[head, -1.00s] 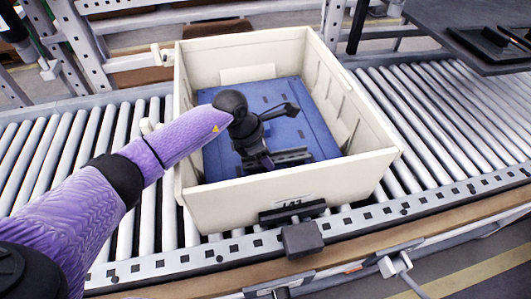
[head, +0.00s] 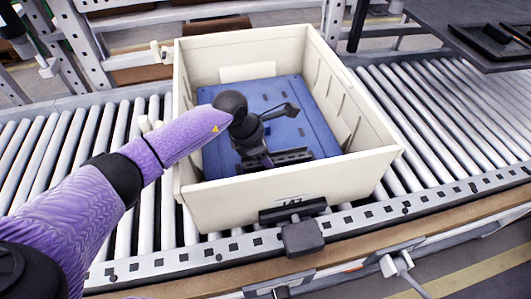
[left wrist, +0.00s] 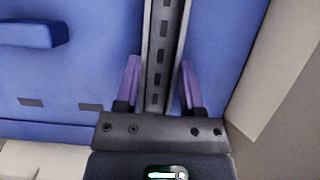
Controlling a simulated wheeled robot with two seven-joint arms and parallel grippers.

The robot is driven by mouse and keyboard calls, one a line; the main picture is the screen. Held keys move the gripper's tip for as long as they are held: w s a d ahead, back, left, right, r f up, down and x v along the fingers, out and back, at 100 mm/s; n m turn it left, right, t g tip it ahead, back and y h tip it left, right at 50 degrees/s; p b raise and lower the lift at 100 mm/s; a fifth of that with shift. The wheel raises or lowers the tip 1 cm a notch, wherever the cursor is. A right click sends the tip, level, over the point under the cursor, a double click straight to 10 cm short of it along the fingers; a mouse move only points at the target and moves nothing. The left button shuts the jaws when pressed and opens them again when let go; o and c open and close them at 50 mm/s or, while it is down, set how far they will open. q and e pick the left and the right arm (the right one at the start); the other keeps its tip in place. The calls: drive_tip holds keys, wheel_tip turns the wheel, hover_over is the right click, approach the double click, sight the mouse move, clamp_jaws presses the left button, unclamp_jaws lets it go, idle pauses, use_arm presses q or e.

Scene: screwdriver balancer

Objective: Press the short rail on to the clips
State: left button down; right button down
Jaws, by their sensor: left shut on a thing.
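My left gripper (head: 268,160) reaches down into the cream crate (head: 290,200). It is shut on a short grey slotted rail (head: 293,155), close over the blue panel (head: 222,158) on the crate floor. In the left wrist view the rail (left wrist: 163,40) runs lengthwise between the two purple fingers, with a row of dark slots along its middle. I cannot tell whether it touches the panel. The clips cannot be made out; the gripper and rail may hide them. My right gripper is out of view.
The crate's walls stand close around my left gripper, and its side wall (left wrist: 270,75) shows at right in the wrist view. The crate sits on a roller conveyor (head: 440,100). A dark table (head: 480,35) is at the upper right.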

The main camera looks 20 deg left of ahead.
use_arm(q)
drive_tip(key=shift+c, duration=0.8)
unclamp_jaws()
drive_tip(key=shift+o, duration=0.2)
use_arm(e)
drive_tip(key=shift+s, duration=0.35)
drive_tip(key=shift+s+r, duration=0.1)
use_arm(q)
drive_tip(key=p+v, duration=0.2)
drive_tip(key=v, duration=0.3)
drive_tip(key=shift+r, duration=0.15)
drive_tip(key=shift+p+v, duration=0.7)
drive_tip(key=shift+v, duration=1.6)
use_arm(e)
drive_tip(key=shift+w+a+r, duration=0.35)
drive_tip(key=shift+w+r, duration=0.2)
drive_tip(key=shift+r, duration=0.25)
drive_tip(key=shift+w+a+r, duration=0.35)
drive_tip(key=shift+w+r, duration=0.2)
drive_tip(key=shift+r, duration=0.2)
